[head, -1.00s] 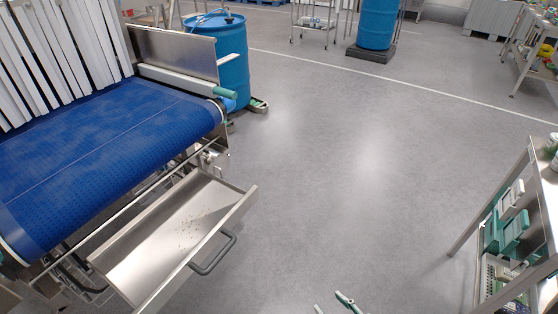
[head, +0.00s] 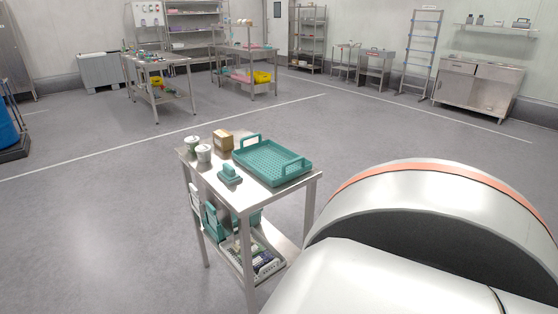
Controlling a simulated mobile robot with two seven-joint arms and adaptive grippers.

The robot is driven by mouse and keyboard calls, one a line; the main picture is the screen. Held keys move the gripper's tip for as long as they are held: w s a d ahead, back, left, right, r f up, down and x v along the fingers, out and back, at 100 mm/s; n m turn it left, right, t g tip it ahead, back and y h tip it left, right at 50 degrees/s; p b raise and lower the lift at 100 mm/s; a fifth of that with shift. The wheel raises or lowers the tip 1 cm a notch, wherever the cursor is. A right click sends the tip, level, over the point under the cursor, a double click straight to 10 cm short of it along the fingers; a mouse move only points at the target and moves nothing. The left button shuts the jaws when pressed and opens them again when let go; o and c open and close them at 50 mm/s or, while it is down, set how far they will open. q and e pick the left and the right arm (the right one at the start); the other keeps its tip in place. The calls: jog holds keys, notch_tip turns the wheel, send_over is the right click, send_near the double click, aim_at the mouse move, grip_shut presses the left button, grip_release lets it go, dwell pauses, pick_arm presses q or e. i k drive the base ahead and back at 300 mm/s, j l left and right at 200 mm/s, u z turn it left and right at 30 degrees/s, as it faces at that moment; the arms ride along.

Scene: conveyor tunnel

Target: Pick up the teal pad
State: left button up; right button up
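A small teal pad-like piece (head: 229,173) with a raised grip lies on the near part of a steel table's top (head: 248,193). It is to the left of a teal tray with handles (head: 268,165), apart from it. Neither of my grippers is in view. A large white arm part of mine with an orange band fills the lower right and hides the floor there.
Two white-and-green tubs (head: 204,153) and a cardboard box (head: 223,140) stand on the same table. Its lower shelf holds teal containers (head: 212,214) and a basket (head: 258,262). Further tables (head: 160,65) stand behind.

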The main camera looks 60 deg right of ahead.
aim_at(228, 174)
jog(key=z, duration=1.5)
